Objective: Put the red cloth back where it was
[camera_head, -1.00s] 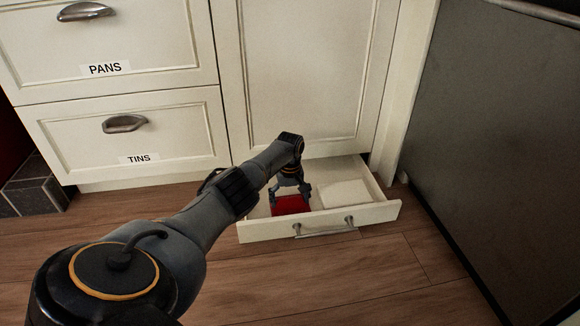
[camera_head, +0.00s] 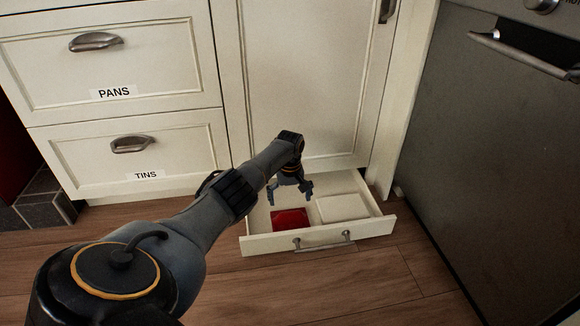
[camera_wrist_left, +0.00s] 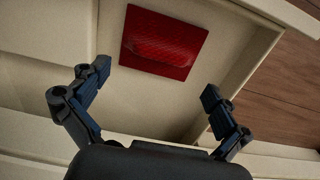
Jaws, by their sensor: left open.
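The red cloth (camera_head: 290,219) lies flat in the left part of the open low drawer (camera_head: 375,227). It also shows in the left wrist view (camera_wrist_left: 163,42), as a red square with a raised fold, on the pale drawer floor. My left gripper (camera_head: 291,195) is open and empty above the drawer, a little behind the cloth in the head view. In the left wrist view its two fingers (camera_wrist_left: 150,88) are spread wide, with the cloth beyond them and apart from them. My right gripper is not in view.
A pale, flat item (camera_head: 343,207) lies in the drawer's right part. Drawers labelled PANS (camera_head: 114,92) and TINS (camera_head: 146,175) are shut at left. A dark oven front (camera_head: 490,150) stands at right. Wood floor (camera_head: 350,285) in front is clear.

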